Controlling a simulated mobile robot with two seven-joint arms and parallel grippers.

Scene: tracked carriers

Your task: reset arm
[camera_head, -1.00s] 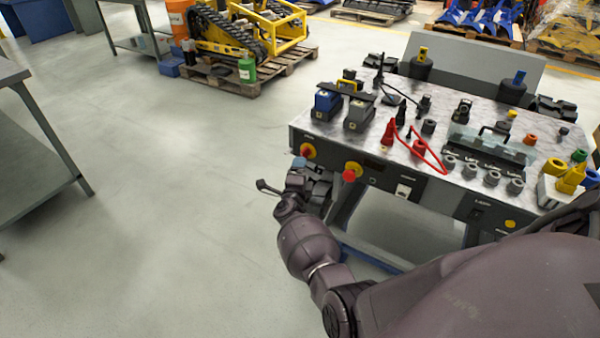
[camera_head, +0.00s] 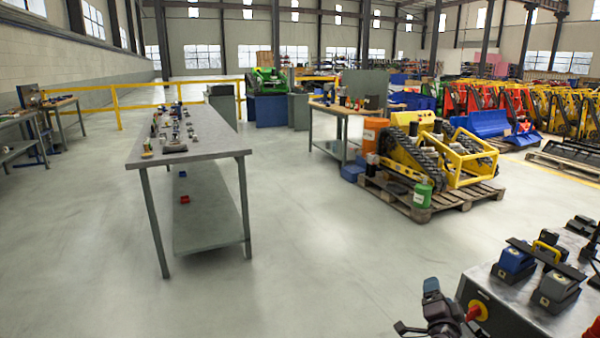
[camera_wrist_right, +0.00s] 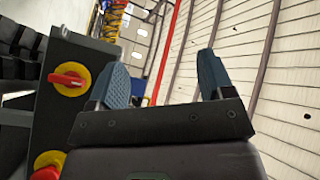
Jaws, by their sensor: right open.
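My right gripper (camera_head: 432,288) shows at the bottom of the head view, just left of the test bench (camera_head: 497,308). In the right wrist view my gripper (camera_wrist_right: 162,84) has its two blue-grey fingers apart with nothing between them. A red and yellow rotary switch (camera_wrist_right: 68,79) on the bench's dark front panel is left of the fingers, apart from them. The same switch (camera_head: 477,312) shows in the head view right of the gripper. My left gripper is not in view.
A long grey table (camera_head: 200,158) with small parts on it stands at left. A yellow tracked carrier (camera_head: 410,155) stands on a pallet (camera_head: 390,197), with a green can (camera_head: 422,196) on it. Wide bare floor lies between the table and bench.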

